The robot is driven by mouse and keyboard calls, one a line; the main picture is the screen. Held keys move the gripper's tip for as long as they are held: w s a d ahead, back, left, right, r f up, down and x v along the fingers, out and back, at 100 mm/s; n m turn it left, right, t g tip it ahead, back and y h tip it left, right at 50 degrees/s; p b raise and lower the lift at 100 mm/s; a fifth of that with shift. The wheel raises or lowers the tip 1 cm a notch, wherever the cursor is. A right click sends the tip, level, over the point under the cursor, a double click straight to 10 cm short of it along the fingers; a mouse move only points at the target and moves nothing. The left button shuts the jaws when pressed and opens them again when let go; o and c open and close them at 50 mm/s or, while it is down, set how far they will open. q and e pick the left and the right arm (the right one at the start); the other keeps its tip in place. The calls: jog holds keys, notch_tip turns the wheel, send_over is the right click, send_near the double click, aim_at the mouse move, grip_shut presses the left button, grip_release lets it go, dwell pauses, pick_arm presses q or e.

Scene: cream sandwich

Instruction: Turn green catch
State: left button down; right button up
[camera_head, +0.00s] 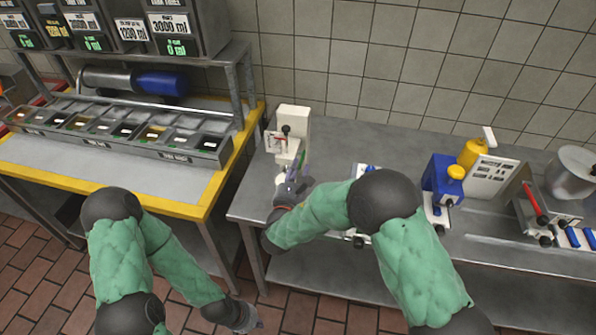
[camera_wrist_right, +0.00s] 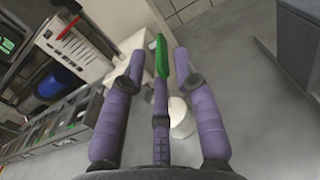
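The green catch (camera_head: 304,158) is a narrow upright strip on the white machine (camera_head: 294,125) at the left end of the grey counter. In the right wrist view the green catch (camera_wrist_right: 161,55) stands between the spread fingertips of my right gripper (camera_wrist_right: 159,68). Its lower end meets the tip of the middle finger, and I cannot tell whether they touch. My right gripper (camera_head: 294,182) is open in front of the machine and holds nothing that I see. My left gripper (camera_head: 245,318) hangs low, in front of the counter, and its fingers are too unclear to read.
A white round part (camera_wrist_right: 182,118) shows below the catch. A yellow-edged table (camera_head: 190,210) with food bins stands left.

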grip_shut()
jog(key=f+t+h+b, duration=0.1)
jog(key=t+b, duration=0.1)
jog(key=b, duration=0.3)
jog(key=f+t+b, duration=0.2)
jog(key=b, duration=0.4)
jog(key=w+f+t+h+b, duration=0.1)
jog(key=t+b, duration=0.1)
jog(key=b, duration=0.4)
jog(key=shift+w+d+f+h, duration=0.1)
jog(key=shift+d+f+h, duration=0.2)
jog(key=shift+f, duration=0.05)
jog(key=shift+t, duration=0.3)
